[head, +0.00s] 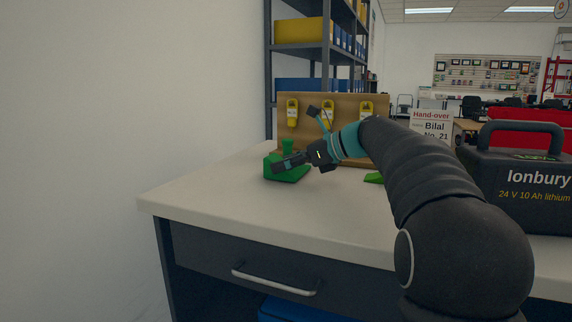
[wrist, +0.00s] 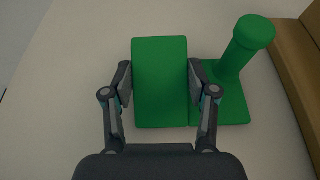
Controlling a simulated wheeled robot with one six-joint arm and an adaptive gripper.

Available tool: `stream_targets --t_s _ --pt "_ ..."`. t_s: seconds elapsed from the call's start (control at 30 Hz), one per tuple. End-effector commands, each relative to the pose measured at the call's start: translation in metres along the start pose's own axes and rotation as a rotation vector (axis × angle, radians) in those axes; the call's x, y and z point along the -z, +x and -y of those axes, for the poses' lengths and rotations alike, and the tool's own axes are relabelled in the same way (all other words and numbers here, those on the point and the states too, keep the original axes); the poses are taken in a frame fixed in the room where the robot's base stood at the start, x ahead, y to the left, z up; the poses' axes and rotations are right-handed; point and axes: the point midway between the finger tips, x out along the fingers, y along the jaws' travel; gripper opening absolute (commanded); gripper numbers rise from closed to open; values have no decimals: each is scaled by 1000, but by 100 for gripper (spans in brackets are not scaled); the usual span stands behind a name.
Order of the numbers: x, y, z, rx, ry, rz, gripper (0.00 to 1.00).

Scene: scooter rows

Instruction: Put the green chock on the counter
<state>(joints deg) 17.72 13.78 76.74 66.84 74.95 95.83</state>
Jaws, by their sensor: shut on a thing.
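The green chock (head: 286,170) is at the left part of the counter (head: 215,187), in front of the wooden key board. In the wrist view the green chock (wrist: 160,85) shows as a block with a flat base beside it and a round-topped peg on that base. My gripper (head: 278,165) is shut on the block; in the wrist view its two fingers (wrist: 160,80) press on the block's left and right sides. The peg stands to the right, outside the fingers. The chock appears at counter level; whether it touches the counter I cannot tell.
A wooden board (head: 345,110) with yellow tags stands behind. A bright green piece (head: 374,178) lies partly hidden by my arm. A black Ionbury battery (head: 520,185) and a hand-over sign (head: 431,123) stand to the right. The counter's front left is clear.

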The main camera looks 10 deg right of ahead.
Motion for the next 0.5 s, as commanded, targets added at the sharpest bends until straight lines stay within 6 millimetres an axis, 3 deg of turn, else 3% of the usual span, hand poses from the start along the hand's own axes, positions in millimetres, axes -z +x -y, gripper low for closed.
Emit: stream_targets --t_s 0.37,0.4,0.47,0.5 --pt "3 1 0 1 -2 2 7" --pt "3 1 0 0 -1 1 65" --pt "3 1 0 0 -1 1 80" --pt "3 1 0 0 -1 1 83"
